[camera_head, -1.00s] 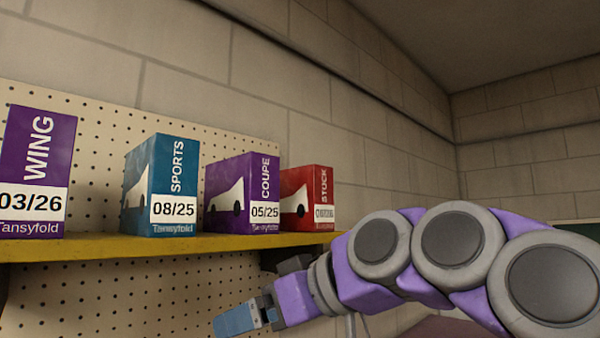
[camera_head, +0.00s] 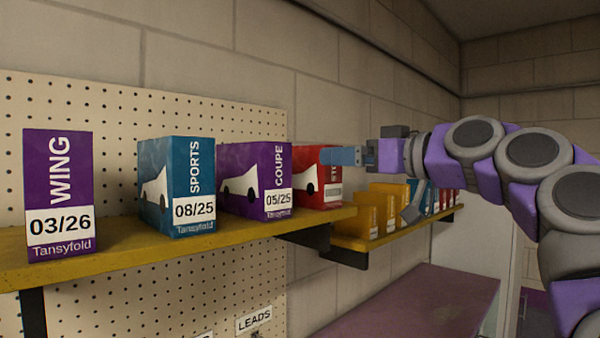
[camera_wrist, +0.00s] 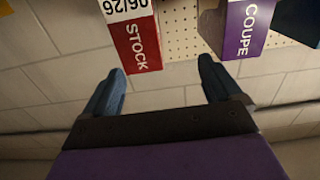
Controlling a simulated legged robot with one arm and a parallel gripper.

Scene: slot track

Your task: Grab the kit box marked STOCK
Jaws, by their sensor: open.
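The red STOCK box (camera_head: 310,190) stands upright on the yellow shelf, at the right end of its row. My gripper (camera_head: 338,156) covers part of its label in the head view. In the wrist view the red box (camera_wrist: 135,42) shows inverted, with STOCK and 06/26 readable. My gripper (camera_wrist: 161,66) is open and empty. Its left finger points toward the red box, and its right finger points toward the purple COUPE box (camera_wrist: 243,30). The opening faces partly the red box and partly the gap between the two boxes. No contact is visible.
The yellow shelf (camera_head: 130,243) also holds the purple COUPE box (camera_head: 237,190), blue SPORTS box (camera_head: 158,212) and purple WING box (camera_head: 57,160). A pegboard (camera_head: 120,120) stands behind. Farther right, another shelf holds several yellow boxes (camera_head: 367,222). A purple surface (camera_head: 420,305) lies below.

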